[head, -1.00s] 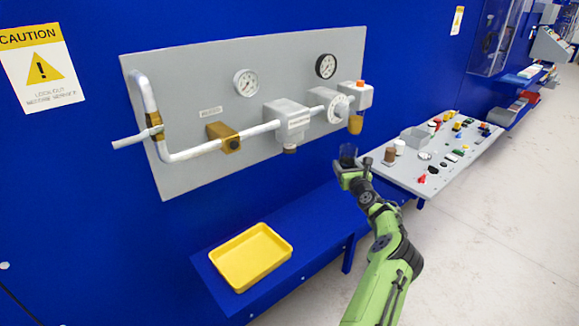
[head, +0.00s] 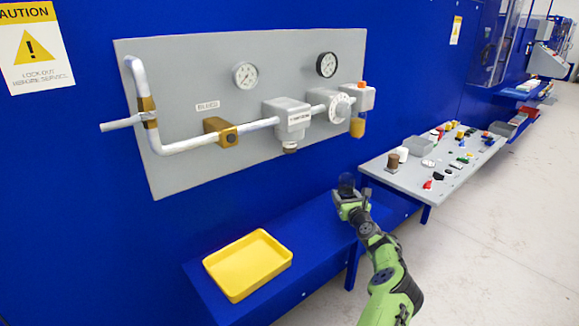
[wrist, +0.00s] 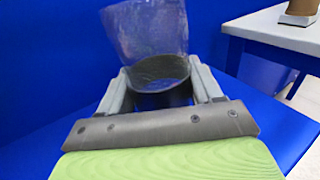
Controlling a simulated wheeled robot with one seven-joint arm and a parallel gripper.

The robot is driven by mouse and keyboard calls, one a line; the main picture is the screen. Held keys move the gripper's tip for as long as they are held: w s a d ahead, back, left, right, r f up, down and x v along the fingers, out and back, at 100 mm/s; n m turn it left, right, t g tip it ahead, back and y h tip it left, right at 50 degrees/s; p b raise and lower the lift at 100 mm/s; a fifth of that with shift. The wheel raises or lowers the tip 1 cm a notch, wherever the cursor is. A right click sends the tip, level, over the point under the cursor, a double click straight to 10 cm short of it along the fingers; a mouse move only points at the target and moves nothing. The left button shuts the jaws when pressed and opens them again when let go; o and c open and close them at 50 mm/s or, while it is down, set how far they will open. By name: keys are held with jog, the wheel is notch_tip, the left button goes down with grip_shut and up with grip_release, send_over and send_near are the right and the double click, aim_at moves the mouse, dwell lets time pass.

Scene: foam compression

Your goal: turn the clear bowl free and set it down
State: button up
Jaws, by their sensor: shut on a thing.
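The clear bowl (wrist: 148,32) is see-through with a dark ring-shaped collar (wrist: 160,74). My gripper (wrist: 162,84) is shut on the bowl by this collar, with one finger on each side. In the head view the bowl (head: 347,183) is small and dark at the tip of my gripper (head: 349,196). It is above the right part of the blue shelf, clear of the panel. Whether its bottom touches the shelf I cannot tell. The filter housing (head: 288,118) on the panel has no bowl below it, only a short brownish stub (head: 290,149).
A yellow tray (head: 221,262) lies on the left part of the blue shelf (head: 313,238); bare shelf lies between it and my gripper. A grey table (head: 407,178) with several small parts stands to the right. An amber bowl (head: 357,127) hangs from the panel's right end.

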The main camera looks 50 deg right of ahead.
jog(key=shift+f, duration=0.85)
jog(key=shift+f, duration=0.95)
